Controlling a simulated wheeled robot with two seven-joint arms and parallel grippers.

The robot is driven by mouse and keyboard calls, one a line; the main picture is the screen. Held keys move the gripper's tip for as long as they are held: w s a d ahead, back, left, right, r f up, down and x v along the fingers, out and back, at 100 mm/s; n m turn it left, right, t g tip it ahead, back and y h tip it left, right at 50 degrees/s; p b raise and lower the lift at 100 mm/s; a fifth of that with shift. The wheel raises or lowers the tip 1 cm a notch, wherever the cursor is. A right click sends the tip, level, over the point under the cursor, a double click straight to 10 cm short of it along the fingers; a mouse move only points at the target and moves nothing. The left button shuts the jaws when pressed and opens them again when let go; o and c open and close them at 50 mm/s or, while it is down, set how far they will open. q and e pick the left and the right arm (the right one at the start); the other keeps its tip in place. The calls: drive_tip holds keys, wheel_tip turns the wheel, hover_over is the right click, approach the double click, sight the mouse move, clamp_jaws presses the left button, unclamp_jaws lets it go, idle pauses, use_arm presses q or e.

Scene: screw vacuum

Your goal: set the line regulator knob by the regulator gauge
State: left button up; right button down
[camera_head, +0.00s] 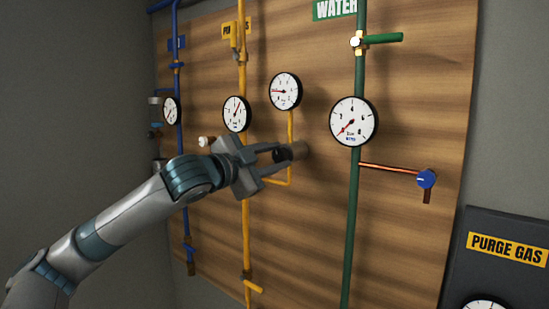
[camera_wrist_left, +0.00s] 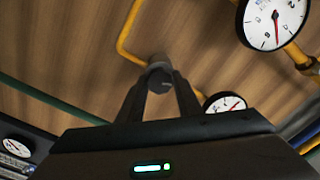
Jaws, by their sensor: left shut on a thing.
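My left gripper (camera_head: 281,163) reaches in from the left and is shut on a dark round knob (camera_head: 284,154) at the front of the grey line regulator (camera_head: 299,150). In the left wrist view the two fingers sit on either side of the knob (camera_wrist_left: 160,78). A white round gauge (camera_head: 285,91) stands above the regulator on a short yellow pipe. Its red needle points left. This looks like the regulator gauge. A second white gauge (camera_head: 237,114) is on the main yellow pipe, left of it. My right gripper does not show.
A green pipe (camera_head: 353,210) with a larger gauge (camera_head: 354,121) and a green lever (camera_head: 384,38) runs to the right. A copper branch ends at a blue valve knob (camera_head: 426,179). A blue pipe (camera_head: 178,95) is at left. A dark purge gas panel (camera_head: 480,235) is at lower right.

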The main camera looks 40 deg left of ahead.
use_arm(q)
drive_tip(key=o, duration=1)
drive_tip(key=shift+o, duration=0.2)
drive_tip(key=shift+s, duration=0.1)
drive_tip(key=shift+s+f+b, duration=0.1)
drive_tip(key=shift+s+b, duration=0.4)
drive_tip(key=shift+s, duration=0.05)
drive_tip(key=s+a+b, duration=0.1)
drive_tip(key=s+b, duration=0.8)
drive_tip(key=s, duration=0.7)
drive_tip(key=shift+a, duration=0.15)
